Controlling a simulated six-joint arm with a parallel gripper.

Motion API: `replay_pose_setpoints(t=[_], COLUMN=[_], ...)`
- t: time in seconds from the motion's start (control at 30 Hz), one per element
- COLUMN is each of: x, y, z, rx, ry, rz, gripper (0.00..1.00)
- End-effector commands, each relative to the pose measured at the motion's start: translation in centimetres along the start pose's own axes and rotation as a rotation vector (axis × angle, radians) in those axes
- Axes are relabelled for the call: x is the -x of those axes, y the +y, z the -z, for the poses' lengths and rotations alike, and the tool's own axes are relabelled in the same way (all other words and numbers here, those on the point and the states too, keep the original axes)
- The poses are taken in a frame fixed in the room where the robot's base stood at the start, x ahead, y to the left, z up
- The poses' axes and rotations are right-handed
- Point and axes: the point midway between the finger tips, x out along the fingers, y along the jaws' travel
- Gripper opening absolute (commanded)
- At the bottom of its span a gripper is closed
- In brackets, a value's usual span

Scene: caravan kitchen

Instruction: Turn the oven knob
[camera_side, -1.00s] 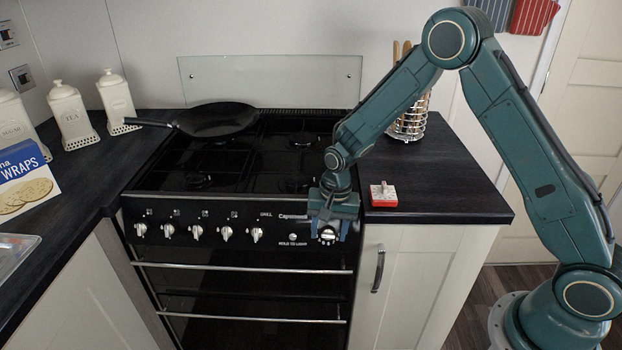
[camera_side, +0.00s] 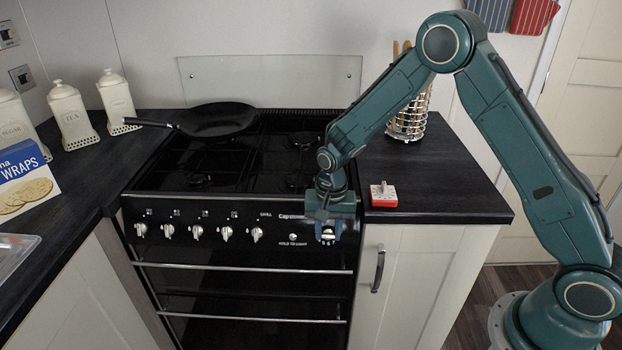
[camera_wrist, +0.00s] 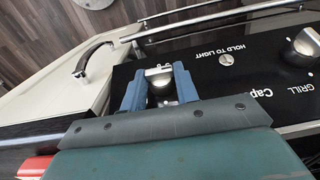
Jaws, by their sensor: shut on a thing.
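The oven knob (camera_side: 328,235) is silver and sits at the right end of the black control panel (camera_side: 275,237). My gripper (camera_side: 328,232) is at the panel, with its two blue fingers shut on this knob. In the wrist view the knob (camera_wrist: 160,82) shows between the blue fingers (camera_wrist: 161,88), one on each side of it. The fingers hide part of its edges. The "HOLD TO LIGHT" button (camera_wrist: 226,59) is beside it, and the grill knob (camera_wrist: 306,44) is farther along the panel.
Several other knobs (camera_side: 197,232) line the panel to the left. An oven rail (camera_side: 240,268) runs just below. A wok (camera_side: 215,120) stands on the hob. A red and white timer (camera_side: 383,194) lies on the right worktop, above a cupboard handle (camera_side: 378,270).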

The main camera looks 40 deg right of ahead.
Motion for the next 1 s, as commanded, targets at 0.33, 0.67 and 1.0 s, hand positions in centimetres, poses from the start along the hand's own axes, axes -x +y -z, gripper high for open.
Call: replay_pose_setpoints(t=[0.33,0.67,1.0], x=[-0.04,-0.17,-0.25], y=[-0.52,-0.78,-0.99], z=[-0.05,-0.11,-0.13], rx=[0.092,0.175,0.236], ry=[0.0,-0.001,0.001], rz=[-0.191,-0.374,-0.502], gripper=[0.07,0.07,0.07])
